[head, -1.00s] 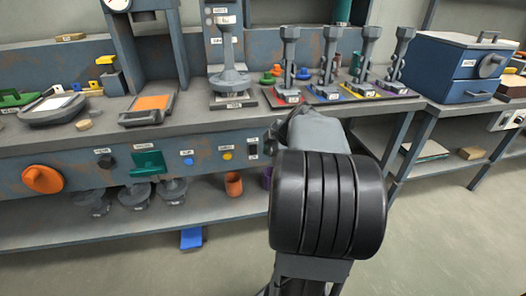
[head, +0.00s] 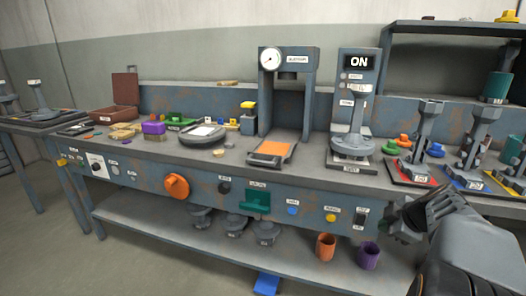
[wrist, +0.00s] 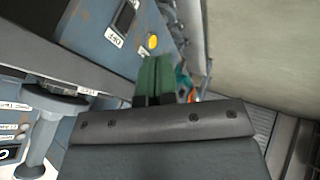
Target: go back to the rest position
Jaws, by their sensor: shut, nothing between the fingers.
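My gripper (wrist: 156,78) shows in the wrist view with its two green fingers together and nothing between them. In the head view my arm enters at the lower right, and the dark end of it (head: 424,212) is in front of the bench's front edge, beside the right end of the control panel. The fingertips are hard to make out there. The gripper is apart from the bench as far as I can tell.
The long bench (head: 300,172) carries a press (head: 287,85), a stand under an ON display (head: 358,62), and a tool row at right (head: 425,140). An orange knob (head: 176,187) sticks out of its front. Orange (head: 326,246) and purple (head: 368,255) cups stand on the lower shelf. Floor at left is clear.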

